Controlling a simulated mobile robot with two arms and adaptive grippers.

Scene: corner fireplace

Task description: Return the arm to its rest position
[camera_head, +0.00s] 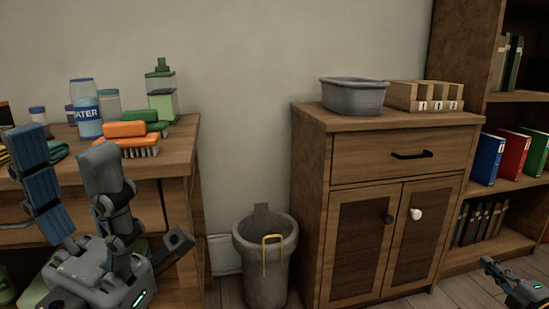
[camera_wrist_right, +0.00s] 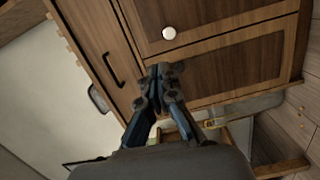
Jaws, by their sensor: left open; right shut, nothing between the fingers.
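My left gripper (camera_head: 63,145) is open and empty at the left of the head view, fingers pointing up, in front of the wooden table (camera_head: 182,150). My right gripper (camera_head: 488,264) is at the lower right edge of the head view, low and to the right of the cabinet (camera_head: 318,190); the rest of that arm is out of frame. In the right wrist view the right gripper (camera_wrist_right: 163,72) is shut with nothing held. Its fingers show against the cabinet front (camera_wrist_right: 140,20), near the door with the white knob (camera_wrist_right: 169,33).
A grey bin (camera_head: 265,270) stands between table and cabinet. A grey basin (camera_head: 352,97) and a wooden box (camera_head: 425,95) sit on the cabinet. Bottles and orange brushes (camera_head: 127,129) crowd the table. A bookcase (camera_head: 510,190) is at the right. The cabinet's drawer and doors are closed.

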